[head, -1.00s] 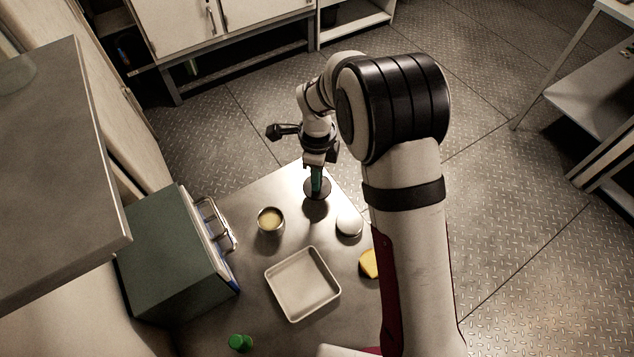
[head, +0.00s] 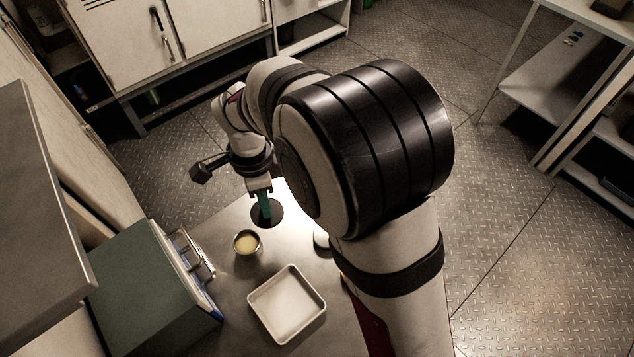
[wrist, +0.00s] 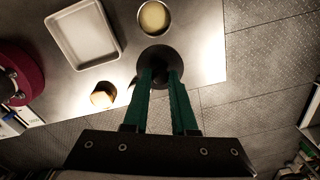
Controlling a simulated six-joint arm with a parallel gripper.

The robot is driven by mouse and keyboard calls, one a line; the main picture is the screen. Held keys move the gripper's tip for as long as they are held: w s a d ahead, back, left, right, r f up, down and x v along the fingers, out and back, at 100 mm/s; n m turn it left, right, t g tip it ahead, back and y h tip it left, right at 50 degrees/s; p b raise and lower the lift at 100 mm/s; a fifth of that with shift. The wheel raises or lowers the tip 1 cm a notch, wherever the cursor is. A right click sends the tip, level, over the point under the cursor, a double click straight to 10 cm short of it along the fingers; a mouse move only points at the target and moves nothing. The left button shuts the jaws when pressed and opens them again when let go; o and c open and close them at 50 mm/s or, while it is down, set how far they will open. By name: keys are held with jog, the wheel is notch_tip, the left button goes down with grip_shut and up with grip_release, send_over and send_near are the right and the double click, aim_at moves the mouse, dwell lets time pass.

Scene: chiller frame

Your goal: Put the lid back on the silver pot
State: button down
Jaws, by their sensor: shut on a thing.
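The silver pot (head: 247,243) stands open on the metal table, with pale yellow contents showing. It also shows at the top of the wrist view (wrist: 154,17). My gripper (head: 265,195) has green fingers pointing down, shut on the middle of a dark round lid (head: 272,217). In the wrist view the fingertips (wrist: 160,72) meet at the lid's centre, and the lid (wrist: 177,59) lies just below the pot in the picture. The lid is beside the pot, not over it. The held knob is hidden by the fingers, and the lid's height above the table is hard to tell.
A shallow pale tray (head: 287,303) lies in front of the pot. A green box (head: 140,290) stands to the left. A pale round object (head: 321,238) is partly hidden by my arm. A yellowish piece (wrist: 103,95) lies near the table edge in the wrist view.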

jog(key=s+a+n, duration=0.2)
jog(key=s+a, duration=0.2)
jog(key=a, duration=0.1)
jog(key=shift+w+d+f, duration=0.1)
jog(key=shift+w+f, duration=0.05)
jog(key=shift+f, duration=3)
jog(key=shift+f, duration=0.2)
jog(key=shift+c, duration=0.8)
grip_release()
jog(key=shift+r, duration=0.1)
notch_tip(320, 180, up, 7)
grip_shut()
